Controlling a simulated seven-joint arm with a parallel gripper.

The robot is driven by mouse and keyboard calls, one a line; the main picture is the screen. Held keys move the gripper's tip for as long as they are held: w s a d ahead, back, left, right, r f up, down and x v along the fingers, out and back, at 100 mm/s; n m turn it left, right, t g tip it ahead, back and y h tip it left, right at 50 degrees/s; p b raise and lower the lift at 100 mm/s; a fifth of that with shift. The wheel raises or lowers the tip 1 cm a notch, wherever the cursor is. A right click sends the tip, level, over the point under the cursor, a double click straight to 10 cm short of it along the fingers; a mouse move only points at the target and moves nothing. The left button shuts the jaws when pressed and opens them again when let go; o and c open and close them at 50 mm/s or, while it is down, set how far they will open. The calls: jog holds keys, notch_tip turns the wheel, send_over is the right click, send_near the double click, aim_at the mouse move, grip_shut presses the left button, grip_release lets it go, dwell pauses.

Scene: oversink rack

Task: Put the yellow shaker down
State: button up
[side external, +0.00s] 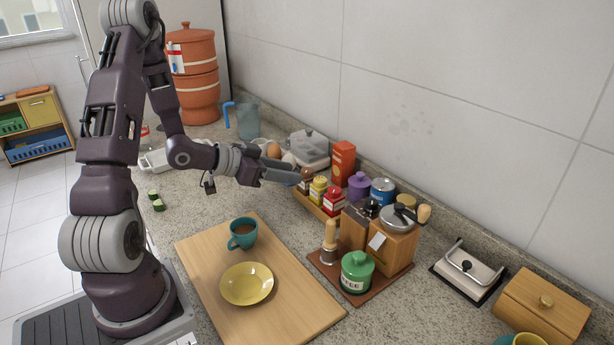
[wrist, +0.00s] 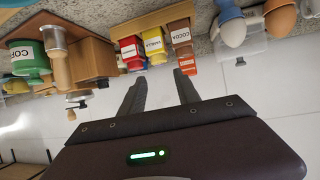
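The yellow shaker (side external: 318,190) stands upright in a small wooden rack (side external: 314,208), between a brown shaker (side external: 305,180) and a red shaker (side external: 333,201). In the wrist view the yellow shaker (wrist: 155,47) shows with the red one on its left and the brown one, labelled COCOA, on its right. My gripper (side external: 292,177) is beside the rack, close to the brown shaker in the side view. In the wrist view my gripper (wrist: 160,77) has its two fingers apart with nothing between them. The yellow shaker is beyond the fingertips.
A tall orange-red box (side external: 342,160), a purple jar (side external: 358,186) and a blue can (side external: 382,190) stand behind the rack. A green canister (side external: 357,272) stands in front right. A cutting board (side external: 205,262) bears a teal mug (side external: 243,233) and a yellow plate (side external: 246,284).

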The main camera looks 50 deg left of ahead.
jog(key=s+d+r+g+y, duration=0.1)
jog(key=s+r+g+y, duration=0.15)
jog(key=r, duration=0.25)
jog(key=s+d+r+g+y, duration=0.2)
jog(key=s+r+y, duration=0.15)
jog(key=r, duration=0.25)
jog(key=s+d+r+n+g+h, duration=0.1)
jog(key=s+d+h, duration=0.1)
jog(key=s+d, duration=0.5)
jog(key=s+d+r+g+h, duration=0.1)
jog(key=s+d+r+h, duration=0.1)
jog(key=s+d, duration=0.6)
jog(key=shift+s+d+n, duration=0.2)
jog(key=shift+s+n, duration=0.2)
jog(key=shift+s, duration=0.3)
jog(key=shift+g, duration=0.25)
jog(key=o, duration=0.5)
